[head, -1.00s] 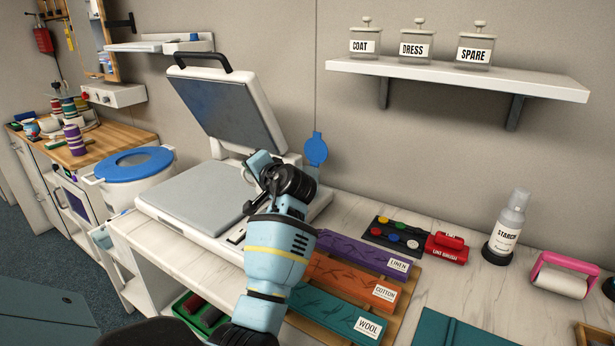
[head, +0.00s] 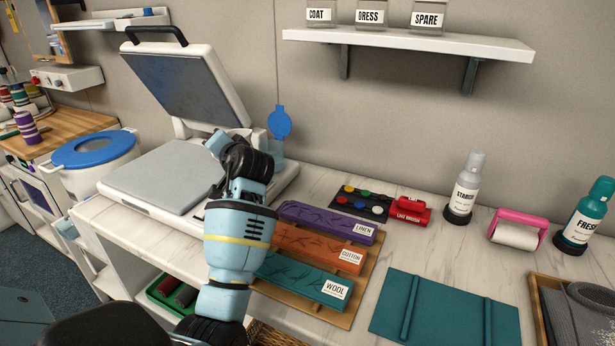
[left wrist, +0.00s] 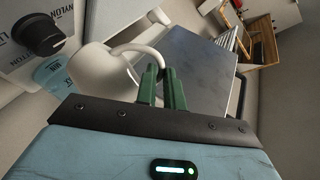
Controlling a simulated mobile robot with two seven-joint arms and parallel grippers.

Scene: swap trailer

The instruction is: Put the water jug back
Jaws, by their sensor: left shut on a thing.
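A white jug (left wrist: 92,75) with a curved handle shows in the left wrist view. My left gripper (left wrist: 162,80) has its green fingers shut on the handle. In the head view my arm hides the jug and the fingertips; my left wrist is over the right side of the open press (head: 155,180). A pale blue see-through tank (head: 277,150) with its blue lid raised (head: 280,122) stands at the press's back right corner. A pale blue part also shows beside the jug in the left wrist view (left wrist: 58,72). My right gripper is not in view.
Purple, orange and teal labelled boards (head: 325,224) lie right of my arm. A shelf (head: 410,40) hangs above.

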